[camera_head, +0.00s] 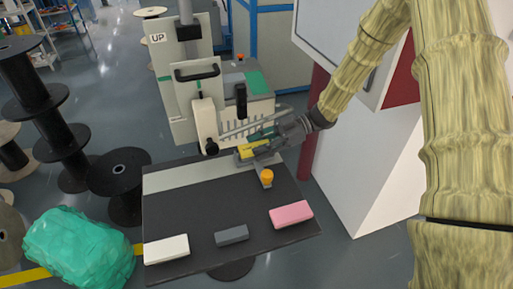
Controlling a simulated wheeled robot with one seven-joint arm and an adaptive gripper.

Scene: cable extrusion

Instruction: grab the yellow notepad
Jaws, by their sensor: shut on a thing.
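The yellow notepad (248,151) shows as a small yellow piece at the tip of my gripper (262,145), over the far right part of the dark table (200,215). My gripper is shut on the notepad. The fingers cover part of it, and I cannot tell whether it touches the table.
A small orange-topped object (266,176) stands just below my gripper. A white block (166,249), a grey block (232,235) and a pink block (291,214) lie along the near edge. A machine (195,100) stands behind the table. Black spools (119,178) and a green bag (77,252) are at left.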

